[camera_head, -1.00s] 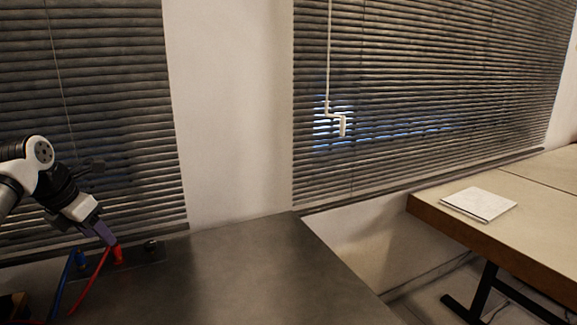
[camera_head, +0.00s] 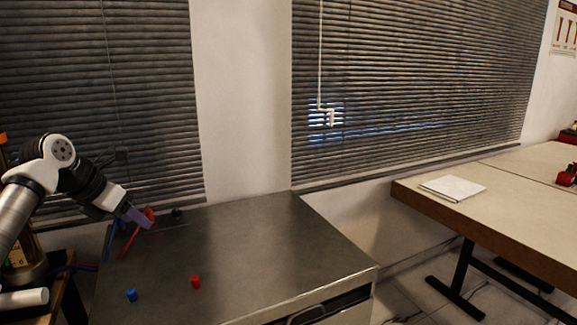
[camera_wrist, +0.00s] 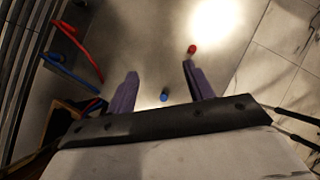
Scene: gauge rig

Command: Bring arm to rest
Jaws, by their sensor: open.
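My arm reaches in from the left in the head view, and my gripper (camera_head: 145,218) is over the back left part of the dark bench (camera_head: 250,235). In the wrist view my gripper (camera_wrist: 160,78) has its two purple fingers spread apart, with nothing held between them. A red hose (camera_wrist: 84,52) and a blue hose (camera_wrist: 72,73) lie to the left of the fingers. In the head view the gripper partly overlaps the red hose (camera_head: 127,240); I cannot tell whether they touch. The blue hose (camera_head: 110,240) is just left of it.
A small red cap (camera_head: 196,281) and a small blue cap (camera_head: 131,295) stand on the front of the bench. A paper stack (camera_head: 452,188) lies on the light table (camera_head: 520,210) at right, past a floor gap. Window blinds (camera_head: 410,80) are behind. The bench's right part is clear.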

